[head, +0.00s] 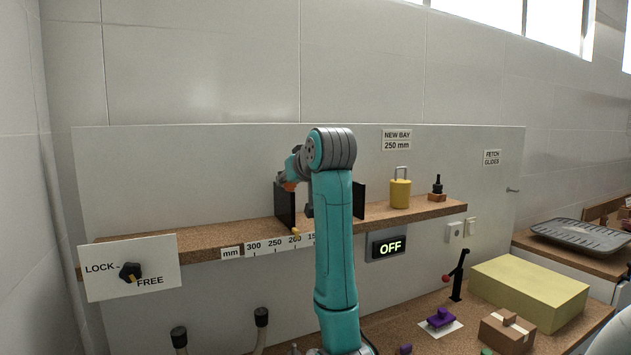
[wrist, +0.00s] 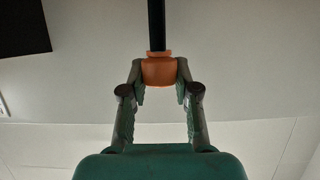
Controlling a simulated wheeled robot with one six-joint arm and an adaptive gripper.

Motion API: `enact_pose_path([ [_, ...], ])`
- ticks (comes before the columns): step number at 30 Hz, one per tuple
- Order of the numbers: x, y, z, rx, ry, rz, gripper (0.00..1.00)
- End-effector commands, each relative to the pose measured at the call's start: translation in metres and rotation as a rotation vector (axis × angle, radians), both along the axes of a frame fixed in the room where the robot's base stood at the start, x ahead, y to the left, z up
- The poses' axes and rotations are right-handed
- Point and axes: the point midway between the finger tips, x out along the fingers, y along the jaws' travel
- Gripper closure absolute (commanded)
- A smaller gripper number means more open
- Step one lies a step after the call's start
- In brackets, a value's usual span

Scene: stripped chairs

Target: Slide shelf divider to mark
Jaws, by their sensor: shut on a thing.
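A dark shelf divider (head: 285,206) stands upright on the brown shelf (head: 210,239). An orange grip piece (wrist: 158,70) sits on a thin black bar (wrist: 156,25), seemingly the divider's edge. My gripper (wrist: 159,75) is shut on the orange piece, one finger on each side. In the head view my gripper (head: 290,184) is at the divider's upper part, partly hidden by my arm. A millimetre scale (head: 262,246) runs along the shelf front. A yellow pointer (head: 296,233) is near its 200 mark. The sign (head: 397,140) reads "NEW BAY 250 mm".
A LOCK/FREE knob (head: 131,272) is at left; its yellow mark seems towards FREE. A second dark panel (head: 359,200), a yellow canister (head: 400,193) and a small black-topped item (head: 438,188) stand farther right. A display (head: 389,247) reads OFF. The shelf left of the divider is clear.

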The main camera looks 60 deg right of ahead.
Motion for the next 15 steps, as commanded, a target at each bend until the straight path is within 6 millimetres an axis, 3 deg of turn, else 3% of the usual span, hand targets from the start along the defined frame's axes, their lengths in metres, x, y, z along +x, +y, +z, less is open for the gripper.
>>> enact_pose_path([
  [15, 0.0075, 0.0117, 0.0, 0.0, -0.001, 0.001, 1.0],
])
